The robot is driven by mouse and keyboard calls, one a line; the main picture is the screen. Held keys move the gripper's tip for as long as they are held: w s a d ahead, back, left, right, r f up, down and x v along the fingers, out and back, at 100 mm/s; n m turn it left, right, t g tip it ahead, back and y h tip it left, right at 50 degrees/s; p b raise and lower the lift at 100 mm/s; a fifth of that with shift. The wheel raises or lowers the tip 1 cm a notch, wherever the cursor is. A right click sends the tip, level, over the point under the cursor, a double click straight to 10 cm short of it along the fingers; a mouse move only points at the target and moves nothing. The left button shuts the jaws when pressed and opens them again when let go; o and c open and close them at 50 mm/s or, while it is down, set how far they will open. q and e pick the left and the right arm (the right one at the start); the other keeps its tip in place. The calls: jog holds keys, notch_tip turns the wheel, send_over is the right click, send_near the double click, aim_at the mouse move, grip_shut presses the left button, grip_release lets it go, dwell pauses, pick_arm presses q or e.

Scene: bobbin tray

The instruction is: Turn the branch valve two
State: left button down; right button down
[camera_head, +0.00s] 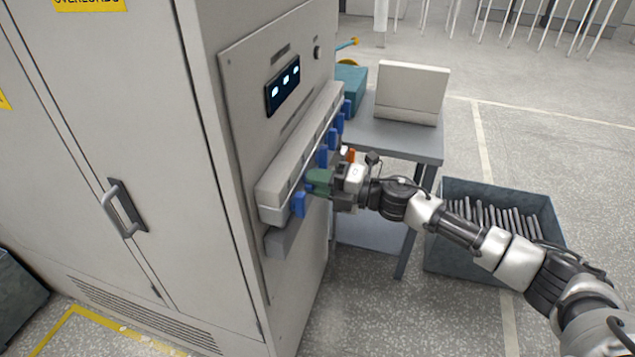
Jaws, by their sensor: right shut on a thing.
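A pale manifold bar (300,150) runs along the side of the grey cabinet, with several blue valve handles on its lower front edge. The nearest blue handle (298,204) hangs down at the near end. Other blue handles (322,157) follow towards the far end. My right gripper (318,182), with green at its fingers, reaches in from the right. It is shut at the bar, between the nearest blue handle and the following visible one. The part in its jaws is mostly hidden by the fingers, and I cannot read any valve number. My left gripper is out of view.
The grey cabinet (110,110) fills the left, with a small lit display (283,88) above the bar. A grey table (400,140) with a pale box (412,92) stands behind my right arm. A bin (450,262) of grey rods stands on the floor at right.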

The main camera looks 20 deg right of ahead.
jog(key=shift+f, duration=0.1)
jog(key=c, duration=1)
grip_release()
jog(key=shift+c, duration=0.2)
jog(key=b+v, duration=0.3)
jog(key=v, duration=0.8)
jog(key=shift+a, duration=0.1)
